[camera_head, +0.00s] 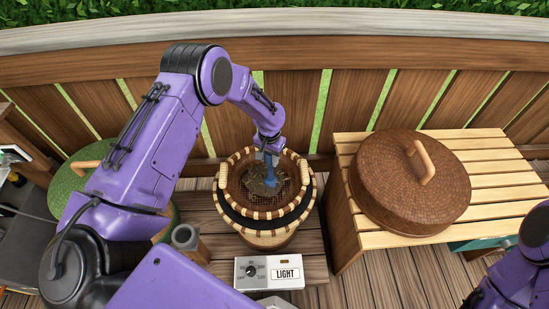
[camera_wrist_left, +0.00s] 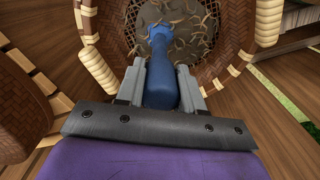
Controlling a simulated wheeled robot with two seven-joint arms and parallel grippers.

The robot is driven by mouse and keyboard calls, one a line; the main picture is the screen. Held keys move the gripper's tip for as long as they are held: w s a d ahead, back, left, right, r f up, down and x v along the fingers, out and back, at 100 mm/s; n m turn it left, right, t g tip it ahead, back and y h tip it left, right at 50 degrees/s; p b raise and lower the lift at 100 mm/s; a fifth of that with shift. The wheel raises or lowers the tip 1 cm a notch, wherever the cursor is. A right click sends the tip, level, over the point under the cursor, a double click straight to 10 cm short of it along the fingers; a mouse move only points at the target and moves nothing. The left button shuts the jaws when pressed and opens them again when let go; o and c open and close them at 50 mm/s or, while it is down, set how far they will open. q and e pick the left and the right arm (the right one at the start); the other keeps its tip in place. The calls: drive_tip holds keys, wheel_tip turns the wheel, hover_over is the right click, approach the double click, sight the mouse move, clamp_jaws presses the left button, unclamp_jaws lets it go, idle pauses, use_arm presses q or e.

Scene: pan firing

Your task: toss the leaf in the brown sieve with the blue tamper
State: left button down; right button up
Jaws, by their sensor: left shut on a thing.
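The brown sieve (camera_head: 236,192) is a woven round basket with a striped cream-and-brown rim, set on a round base in the middle of the head view. It also shows in the left wrist view (camera_wrist_left: 225,65). Brownish leaf (camera_head: 258,187) lies on its mesh floor; the wrist view shows loose curled leaf pieces (camera_wrist_left: 185,15). My left gripper (camera_wrist_left: 160,85) is shut on the blue tamper (camera_wrist_left: 161,88), which points down into the sieve. The tamper's round lower end is at the leaf; whether it presses on the mesh I cannot tell.
A control box (camera_head: 268,273) marked LIGHT stands in front of the sieve. A large brown lid (camera_head: 410,180) with a wooden handle rests on a slatted table (camera_head: 482,165) at right. A green lidded pot (camera_head: 75,178) is at left. A wooden fence closes the back.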

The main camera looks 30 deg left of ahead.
use_arm(q)
drive_tip(key=a, duration=0.7)
wheel_tip(320, 180, up, 10)
drive_tip(key=p, duration=0.8)
drive_tip(key=shift+a, duration=0.25)
